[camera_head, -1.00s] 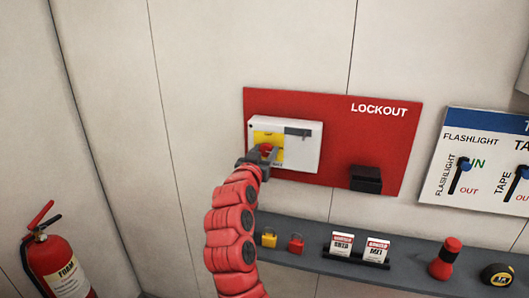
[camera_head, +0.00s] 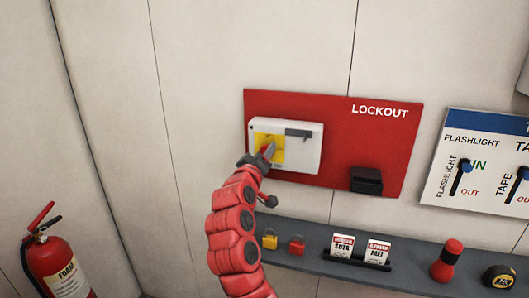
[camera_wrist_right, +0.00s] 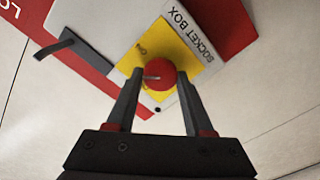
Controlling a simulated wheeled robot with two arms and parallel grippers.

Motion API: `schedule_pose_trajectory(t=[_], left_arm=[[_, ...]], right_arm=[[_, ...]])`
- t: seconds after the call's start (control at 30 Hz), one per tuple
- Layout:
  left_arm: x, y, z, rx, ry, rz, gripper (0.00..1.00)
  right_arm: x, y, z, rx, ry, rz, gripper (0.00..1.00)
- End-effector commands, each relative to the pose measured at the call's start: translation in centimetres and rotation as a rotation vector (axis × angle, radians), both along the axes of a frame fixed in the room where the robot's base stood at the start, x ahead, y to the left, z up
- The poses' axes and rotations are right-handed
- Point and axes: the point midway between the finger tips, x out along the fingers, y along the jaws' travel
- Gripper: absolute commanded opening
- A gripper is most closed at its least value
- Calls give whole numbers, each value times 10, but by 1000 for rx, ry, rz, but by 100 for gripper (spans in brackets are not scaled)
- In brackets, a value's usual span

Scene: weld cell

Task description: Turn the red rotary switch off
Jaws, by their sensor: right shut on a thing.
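The red rotary switch (camera_wrist_right: 159,76) sits on a yellow plate (camera_wrist_right: 133,62) on the white socket box (camera_head: 301,153). In the head view the switch (camera_head: 268,150) is partly hidden by my right gripper (camera_head: 264,157). In the right wrist view my right gripper (camera_wrist_right: 157,92) is shut on the switch, one finger on each side of the knob. The gripper looks rolled to a tilt in the head view. A pale mark shows on the knob, but its exact setting is hard to read. My left gripper is not in view.
The box is on a red LOCKOUT board (camera_head: 385,140) with a black holder (camera_head: 366,180). Below, a grey shelf (camera_head: 320,262) bears a yellow padlock (camera_head: 270,241), a red padlock (camera_head: 296,245), tags (camera_head: 342,246), a flashlight (camera_head: 446,260) and a tape measure (camera_head: 499,276). A fire extinguisher (camera_head: 62,265) stands left.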

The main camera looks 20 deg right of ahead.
Motion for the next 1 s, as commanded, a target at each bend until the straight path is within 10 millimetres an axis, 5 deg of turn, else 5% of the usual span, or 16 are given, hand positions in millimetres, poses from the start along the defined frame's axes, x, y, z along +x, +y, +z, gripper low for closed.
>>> schedule_pose_trajectory(t=[1.0], left_arm=[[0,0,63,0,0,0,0]], right_arm=[[1,2,-1,-673,456,0,0]])
